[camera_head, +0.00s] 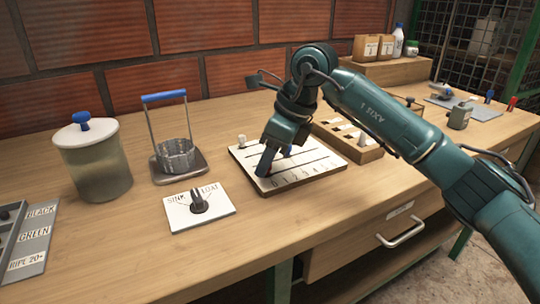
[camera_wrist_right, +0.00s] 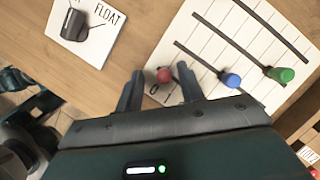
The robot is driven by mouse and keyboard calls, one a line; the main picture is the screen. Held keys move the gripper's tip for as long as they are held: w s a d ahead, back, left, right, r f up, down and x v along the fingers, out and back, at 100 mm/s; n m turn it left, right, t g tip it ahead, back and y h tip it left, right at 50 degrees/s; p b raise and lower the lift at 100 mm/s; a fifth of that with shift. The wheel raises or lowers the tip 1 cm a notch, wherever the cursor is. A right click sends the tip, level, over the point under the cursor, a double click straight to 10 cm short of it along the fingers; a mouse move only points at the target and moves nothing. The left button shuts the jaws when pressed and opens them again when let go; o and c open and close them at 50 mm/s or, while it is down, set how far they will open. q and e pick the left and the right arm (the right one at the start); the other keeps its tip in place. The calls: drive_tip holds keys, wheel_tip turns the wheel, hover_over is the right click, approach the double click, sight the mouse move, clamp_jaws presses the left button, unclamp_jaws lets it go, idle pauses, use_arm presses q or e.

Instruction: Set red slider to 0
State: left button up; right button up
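The white slider board (camera_head: 325,168) lies on the bench, with dark slots and a row of printed numerals along its near edge. The red slider knob (camera_wrist_right: 164,75) shows in the right wrist view close to the numeral 0; my gripper hides it in the head view. My right gripper (camera_head: 265,168) is low over the board's near left part. In the wrist view its fingers (camera_wrist_right: 160,88) stand apart on either side of the red knob, with gaps showing. The blue knob (camera_wrist_right: 230,80) and green knob (camera_wrist_right: 280,74) sit to the right. My left gripper is not in view.
A SINK/FLOAT card with a dark knob (camera_head: 198,202) lies left of the board. A wire-handled basket (camera_head: 177,157) and a lidded jar (camera_head: 95,165) stand further left. A wooden compartment box (camera_head: 365,153) is close behind the board's right side.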

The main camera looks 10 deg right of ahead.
drive_tip(key=shift+d+r, duration=0.25)
drive_tip(key=shift+r, duration=0.25)
use_arm(q)
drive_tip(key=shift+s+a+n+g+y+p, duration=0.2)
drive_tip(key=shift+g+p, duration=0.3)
drive_tip(key=shift+p, duration=0.2)
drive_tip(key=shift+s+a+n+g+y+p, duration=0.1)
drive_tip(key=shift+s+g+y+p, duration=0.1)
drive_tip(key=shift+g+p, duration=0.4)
use_arm(e)
drive_tip(key=v, duration=1.2)
drive_tip(key=shift+r, duration=0.1)
